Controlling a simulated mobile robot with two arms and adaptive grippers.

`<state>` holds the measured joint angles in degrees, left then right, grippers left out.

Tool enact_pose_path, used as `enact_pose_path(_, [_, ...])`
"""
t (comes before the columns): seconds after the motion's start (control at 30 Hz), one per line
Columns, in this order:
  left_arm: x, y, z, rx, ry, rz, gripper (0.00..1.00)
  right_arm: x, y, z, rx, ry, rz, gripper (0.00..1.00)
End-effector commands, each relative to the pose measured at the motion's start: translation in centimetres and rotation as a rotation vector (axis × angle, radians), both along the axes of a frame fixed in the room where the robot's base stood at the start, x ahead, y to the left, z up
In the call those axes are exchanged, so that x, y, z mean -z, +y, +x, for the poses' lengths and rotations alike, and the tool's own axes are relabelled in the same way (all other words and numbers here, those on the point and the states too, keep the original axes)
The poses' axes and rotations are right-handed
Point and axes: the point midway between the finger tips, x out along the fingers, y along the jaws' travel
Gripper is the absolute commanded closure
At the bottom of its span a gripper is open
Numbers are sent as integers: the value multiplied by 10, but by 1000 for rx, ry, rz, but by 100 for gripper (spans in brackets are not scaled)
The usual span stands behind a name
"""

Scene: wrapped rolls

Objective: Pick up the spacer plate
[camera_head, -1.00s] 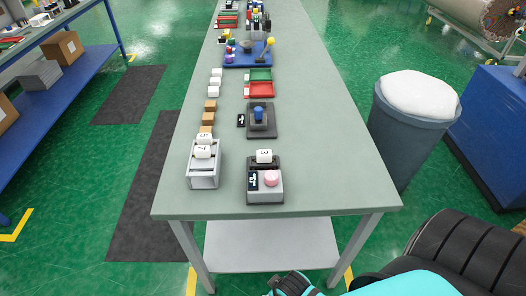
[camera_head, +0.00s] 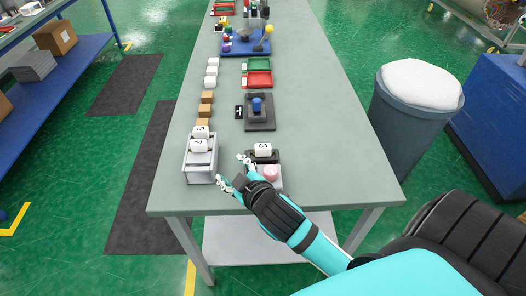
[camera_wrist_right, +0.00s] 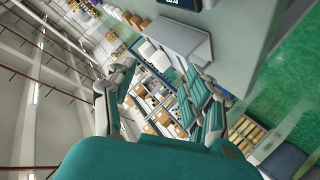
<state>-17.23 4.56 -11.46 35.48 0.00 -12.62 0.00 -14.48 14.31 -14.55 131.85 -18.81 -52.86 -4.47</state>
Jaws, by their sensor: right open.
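I cannot tell for certain which piece is the spacer plate. A grey open rack (camera_head: 199,172) near the table's front left holds white cubes (camera_head: 200,145) marked 5 and 7. To its right is a grey device with a pink knob (camera_head: 270,172) and a white cube (camera_head: 263,149) marked 3. My right gripper (camera_head: 233,172) is open and empty, its fingers between the rack and the device and partly covering the device. In the right wrist view a flat grey surface (camera_wrist_right: 178,38) lies beyond the open fingers. My left gripper is out of view.
Brown blocks (camera_head: 205,110) and white blocks (camera_head: 211,74) line the table's left side. Green (camera_head: 258,64) and red (camera_head: 258,80) trays and a dark fixture with a blue knob (camera_head: 257,106) stand farther back. The table's right side (camera_head: 330,130) is clear. A bin (camera_head: 415,125) stands right.

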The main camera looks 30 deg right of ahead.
Motion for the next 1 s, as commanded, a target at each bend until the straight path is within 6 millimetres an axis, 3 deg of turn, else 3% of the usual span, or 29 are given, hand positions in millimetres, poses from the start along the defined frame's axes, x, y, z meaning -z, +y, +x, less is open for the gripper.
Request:
enact_pose_path(0.1, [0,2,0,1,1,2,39,-72,21,48,-129,-309,-165,48])
enact_pose_path(0.2, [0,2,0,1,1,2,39,-146,58,72,-293,-635,-372,48])
enact_pose_path(0.3, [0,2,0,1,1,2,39,-203,108,71,-496,-950,-617,48])
enact_pose_path(0.4, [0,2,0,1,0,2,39,-228,157,55,-731,-1220,-883,48])
enact_pose_path(0.5, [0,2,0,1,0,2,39,-219,190,38,-1004,-1424,-1168,48])
enact_pose_path(0.6, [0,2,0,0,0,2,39,-186,195,31,-1321,-1533,-1461,48])
enact_pose_path(0.67, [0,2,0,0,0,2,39,-161,182,34,-1534,-1542,-1632,48])
enact_pose_path(0.77, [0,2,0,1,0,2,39,-125,131,48,-1923,-1433,-1879,48])
enact_pose_path(0.8, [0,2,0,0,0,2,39,-115,102,55,2062,1332,1937,48])
enact_pose_path(0.9, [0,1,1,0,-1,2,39,-109,24,68,2120,911,1791,48])
enact_pose_path(1.0, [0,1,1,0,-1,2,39,-119,-45,71,2180,596,1664,48])
